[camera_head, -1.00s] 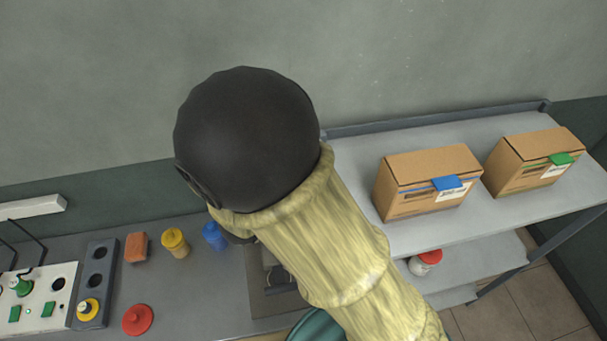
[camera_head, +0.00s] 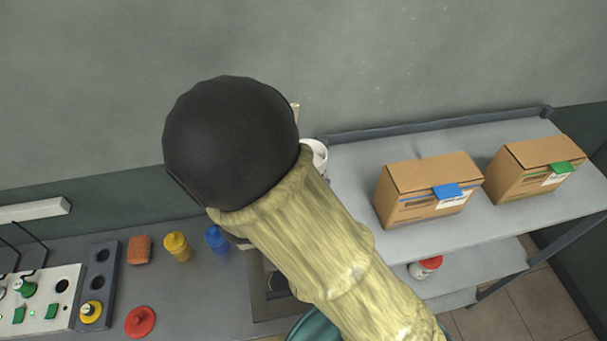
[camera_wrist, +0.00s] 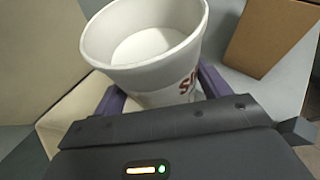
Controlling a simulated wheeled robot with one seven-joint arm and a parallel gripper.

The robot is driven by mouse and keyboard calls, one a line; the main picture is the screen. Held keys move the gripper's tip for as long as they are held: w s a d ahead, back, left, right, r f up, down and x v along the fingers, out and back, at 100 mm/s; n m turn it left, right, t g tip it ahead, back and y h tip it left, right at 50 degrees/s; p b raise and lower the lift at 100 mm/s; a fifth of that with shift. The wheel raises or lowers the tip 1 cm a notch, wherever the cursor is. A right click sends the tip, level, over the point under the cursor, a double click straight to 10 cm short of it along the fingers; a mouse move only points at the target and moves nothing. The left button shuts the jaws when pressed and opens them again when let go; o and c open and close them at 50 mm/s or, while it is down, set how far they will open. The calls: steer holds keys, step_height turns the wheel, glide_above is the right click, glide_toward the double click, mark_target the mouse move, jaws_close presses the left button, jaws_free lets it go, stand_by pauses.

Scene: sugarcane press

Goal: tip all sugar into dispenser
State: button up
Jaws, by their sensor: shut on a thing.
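A white cup (camera_wrist: 150,60) with red lettering fills the upper middle of the wrist view. White content, which looks like sugar, shows inside it. My gripper (camera_wrist: 160,92) is shut on the cup, with a purple finger on each side. The cup looks roughly upright, slightly tilted. In the head view only part of the cup (camera_head: 317,152) shows, beside my arm's dark rounded joint, and my gripper is hidden. I cannot make out the dispenser for certain; a cream-coloured surface (camera_wrist: 70,115) lies left of the cup in the wrist view.
Two cardboard boxes, one with a blue tab (camera_head: 425,190) and one with a green tab (camera_head: 530,167), stand on the grey shelf (camera_head: 400,238). A red-lidded jar (camera_head: 426,267) is below. Yellow (camera_head: 177,247) and blue (camera_head: 216,239) containers and a red lid (camera_head: 140,321) sit on the counter.

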steer(key=shift+a+r+p, duration=0.1)
steer(key=shift+r+p, duration=0.2)
steer(key=shift+p, duration=0.15)
steer(key=p, duration=0.1)
steer(key=n+h+p, duration=0.1)
steer(key=shift+a+r+n+p, duration=0.15)
steer(key=shift+a+n+p, duration=0.15)
steer(key=shift+w+a+n+h+p, duration=0.4)
steer(key=shift+a+n+h+p, duration=0.35)
steer(key=shift+n+p, duration=0.6)
steer(key=shift+d+m, duration=0.1)
steer(key=shift+m, duration=0.25)
steer(key=shift+s+d+n+h+p, duration=0.1)
steer(key=shift+n+h+p, duration=0.15)
steer(key=shift+n+p, duration=0.5)
steer(key=shift+f+n+h+p, duration=0.2)
steer(key=shift+n+h+p, duration=0.35)
steer(key=shift+p, duration=0.55)
steer(key=shift+n+h+p, duration=0.35)
steer(key=shift+n+p, duration=0.45)
steer(key=shift+n+p, duration=0.35)
steer(key=shift+n, duration=0.15)
